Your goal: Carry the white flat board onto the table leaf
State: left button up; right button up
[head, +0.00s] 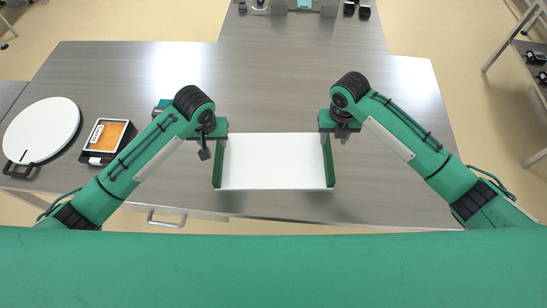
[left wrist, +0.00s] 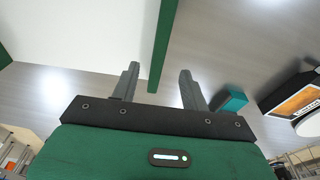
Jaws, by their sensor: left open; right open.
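The white flat board (head: 275,165) lies over the grey table (head: 285,85) near its front edge, with upright green strips along its left and right sides. My left gripper (head: 212,145) is open at the board's far left corner. In the left wrist view the left green strip (left wrist: 160,45) shows between the open fingers (left wrist: 160,88); I cannot tell whether they touch it. My right gripper (head: 328,138) is at the far right corner, open, its fingers mostly hidden by the wrist. I cannot tell which grey surface is the table leaf.
A round white board with a black handle (head: 42,130) and an orange-topped tray (head: 105,138) are at the left. A small teal block (left wrist: 232,100) lies near my left gripper. Items stand at the far back (head: 305,6). The table's middle is clear.

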aim_at(218, 153)
pick_arm(q)
jog(key=f, duration=0.3)
jog(key=w+f, duration=0.1)
jog(key=f, duration=0.5)
jog(key=shift+w+f, duration=0.2)
jog(key=shift+f, duration=0.15)
pick_arm(e)
notch_tip(218, 153, down, 10)
jog(key=shift+r, duration=0.1)
pick_arm(q)
grip_shut()
pick_arm(e)
grip_shut()
